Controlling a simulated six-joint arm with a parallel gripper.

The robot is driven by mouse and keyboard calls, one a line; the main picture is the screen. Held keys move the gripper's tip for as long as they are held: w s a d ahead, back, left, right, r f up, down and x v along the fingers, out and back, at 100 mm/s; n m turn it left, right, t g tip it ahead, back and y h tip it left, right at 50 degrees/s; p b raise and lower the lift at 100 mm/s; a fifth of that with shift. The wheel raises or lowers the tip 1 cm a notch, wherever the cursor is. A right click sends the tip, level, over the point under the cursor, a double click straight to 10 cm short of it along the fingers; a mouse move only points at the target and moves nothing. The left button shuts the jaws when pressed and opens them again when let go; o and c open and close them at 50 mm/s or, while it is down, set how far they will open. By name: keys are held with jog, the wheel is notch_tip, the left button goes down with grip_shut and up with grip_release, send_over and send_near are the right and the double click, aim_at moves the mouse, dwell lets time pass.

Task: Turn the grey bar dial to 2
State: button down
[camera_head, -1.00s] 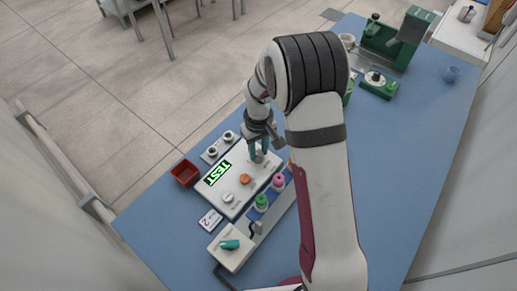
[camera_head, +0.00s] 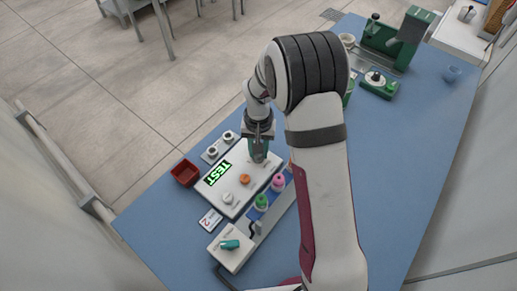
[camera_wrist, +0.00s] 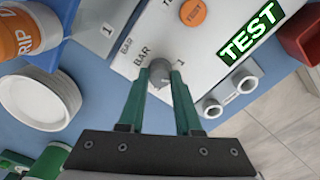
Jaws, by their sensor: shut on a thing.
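The grey bar dial (camera_wrist: 159,70) sits on the white panel (camera_wrist: 224,15), next to printed "BAR" and "1" marks. My gripper (camera_wrist: 160,76) is shut on the dial, with one green finger on each side of it. In the head view my gripper (camera_head: 258,157) points down at the far end of the panel (camera_head: 211,198) and mostly hides the dial. A green lit screen (camera_head: 218,173) on the panel reads "TEST". A small card (camera_head: 210,220) with a "2" lies beside the panel's near end. The dial's exact pointing direction is hard to tell.
An orange dial (camera_head: 245,179) and a white knob (camera_head: 228,198) share the panel. Pink-topped (camera_head: 278,183) and green-topped (camera_head: 261,202) bottles stand to its right. A red box (camera_head: 185,173) is at left.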

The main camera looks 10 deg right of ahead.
jog(key=m, duration=0.4)
jog(key=shift+m, duration=0.3)
dwell(0.4)
jog(key=c, duration=0.6)
grip_release()
notch_tip(320, 180, up, 16)
jog(key=shift+f, duration=0.1)
